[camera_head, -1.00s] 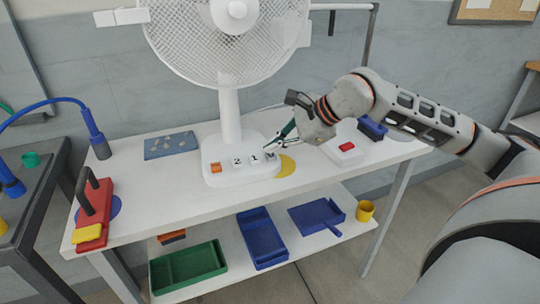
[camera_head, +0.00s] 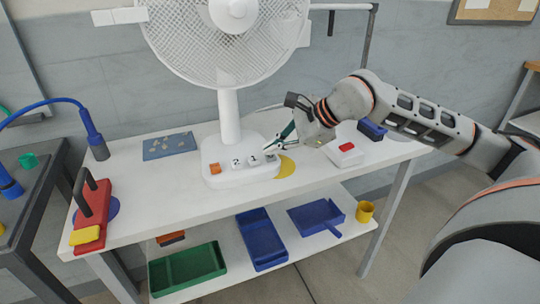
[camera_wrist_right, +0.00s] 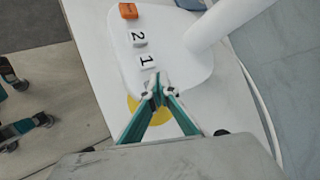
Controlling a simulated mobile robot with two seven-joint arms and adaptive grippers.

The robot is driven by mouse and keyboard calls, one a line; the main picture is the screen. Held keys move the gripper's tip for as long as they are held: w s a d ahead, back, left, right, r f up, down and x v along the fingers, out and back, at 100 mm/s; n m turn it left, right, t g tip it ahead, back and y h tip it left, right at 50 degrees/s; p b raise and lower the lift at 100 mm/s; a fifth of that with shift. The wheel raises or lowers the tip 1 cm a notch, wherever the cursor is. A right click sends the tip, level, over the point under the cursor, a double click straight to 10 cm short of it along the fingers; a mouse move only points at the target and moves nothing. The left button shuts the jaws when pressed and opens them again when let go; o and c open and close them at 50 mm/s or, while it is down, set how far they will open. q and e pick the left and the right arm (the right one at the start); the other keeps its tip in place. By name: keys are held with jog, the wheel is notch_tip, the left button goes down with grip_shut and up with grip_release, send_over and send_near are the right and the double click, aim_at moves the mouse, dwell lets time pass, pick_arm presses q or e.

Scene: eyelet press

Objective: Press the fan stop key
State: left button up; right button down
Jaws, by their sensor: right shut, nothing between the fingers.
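The white fan (camera_head: 230,120) stands on the table. Its base carries an orange key (camera_head: 215,168), a white key marked 2 (camera_head: 236,162) and a white key marked 1 (camera_head: 254,159). They also show in the right wrist view: orange key (camera_wrist_right: 128,10), 2 key (camera_wrist_right: 138,39), 1 key (camera_wrist_right: 147,61). My right gripper (camera_head: 268,150) is shut and empty, its tips over the right end of the base. In the wrist view its tips (camera_wrist_right: 157,88) cover the spot beyond the 1 key. The last key there is mostly hidden; contact cannot be told. My left gripper is not in view.
A yellow disc (camera_head: 287,168) lies beside the base, partly covered. A white box with a red button (camera_head: 346,148) stands to the right. The table front is clear.

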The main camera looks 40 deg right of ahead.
aim_at(273, 156)
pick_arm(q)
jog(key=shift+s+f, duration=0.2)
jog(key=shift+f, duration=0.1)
pick_arm(e)
jog(key=shift+f, duration=0.3)
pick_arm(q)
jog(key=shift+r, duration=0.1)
pick_arm(e)
jog(key=shift+r, duration=0.15)
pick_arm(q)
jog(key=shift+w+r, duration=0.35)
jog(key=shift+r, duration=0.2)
pick_arm(e)
jog(key=shift+r, duration=0.8)
jog(key=shift+r+p, duration=0.8)
jog(key=shift+r, duration=0.45)
jog(key=shift+r+p, duration=0.8)
jog(key=shift+r, duration=0.6)
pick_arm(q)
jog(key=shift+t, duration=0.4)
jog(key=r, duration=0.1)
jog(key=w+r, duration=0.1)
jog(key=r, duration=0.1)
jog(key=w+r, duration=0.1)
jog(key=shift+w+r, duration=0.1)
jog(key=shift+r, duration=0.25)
pick_arm(e)
jog(key=shift+f, duration=0.1)
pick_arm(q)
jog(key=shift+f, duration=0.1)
